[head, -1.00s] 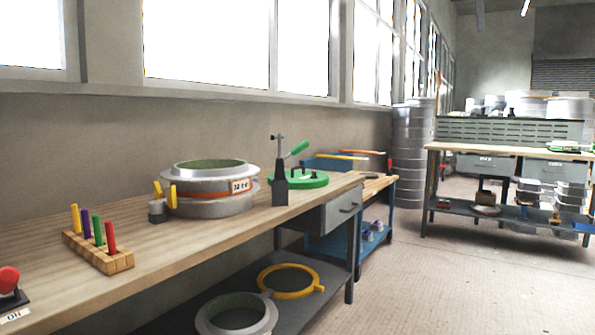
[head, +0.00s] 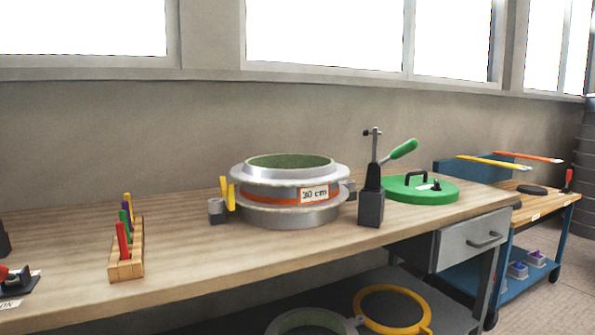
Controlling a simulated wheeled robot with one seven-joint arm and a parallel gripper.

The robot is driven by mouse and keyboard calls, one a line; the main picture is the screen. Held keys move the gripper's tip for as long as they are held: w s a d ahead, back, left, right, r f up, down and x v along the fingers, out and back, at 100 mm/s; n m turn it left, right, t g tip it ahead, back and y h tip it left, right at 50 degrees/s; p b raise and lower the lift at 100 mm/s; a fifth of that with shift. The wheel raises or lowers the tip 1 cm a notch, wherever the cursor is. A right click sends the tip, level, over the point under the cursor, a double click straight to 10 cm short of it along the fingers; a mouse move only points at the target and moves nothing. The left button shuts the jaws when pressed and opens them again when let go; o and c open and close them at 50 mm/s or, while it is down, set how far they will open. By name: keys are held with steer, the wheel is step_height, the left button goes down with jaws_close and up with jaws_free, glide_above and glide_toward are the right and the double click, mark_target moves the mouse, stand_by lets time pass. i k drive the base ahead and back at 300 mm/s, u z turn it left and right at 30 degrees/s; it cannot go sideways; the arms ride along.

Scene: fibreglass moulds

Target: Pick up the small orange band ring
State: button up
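A round grey metal mould (head: 290,213) with a green inner lining stands on the wooden workbench (head: 190,255). An orange band (head: 270,195) runs around its middle, with a white "30 cm" label (head: 314,195) on the front. A yellow-handled clamp (head: 228,194) sits at its left side. A yellow-orange ring with a tab (head: 425,303) lies on the lower shelf, beside a grey ring (head: 283,323) cut off by the frame's bottom edge. My gripper is not in view.
A black post tool with a green handle (head: 371,205) and a green lid (head: 440,195) stand right of the mould. A wooden peg rack (head: 127,268) is at left. A blue cart (head: 555,245) stands beyond the drawer (head: 470,241). The bench front is clear.

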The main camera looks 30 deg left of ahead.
mark_target(277, 180)
steer(key=u, duration=0.8)
steer(key=i, duration=0.75)
steer(key=u, duration=0.85)
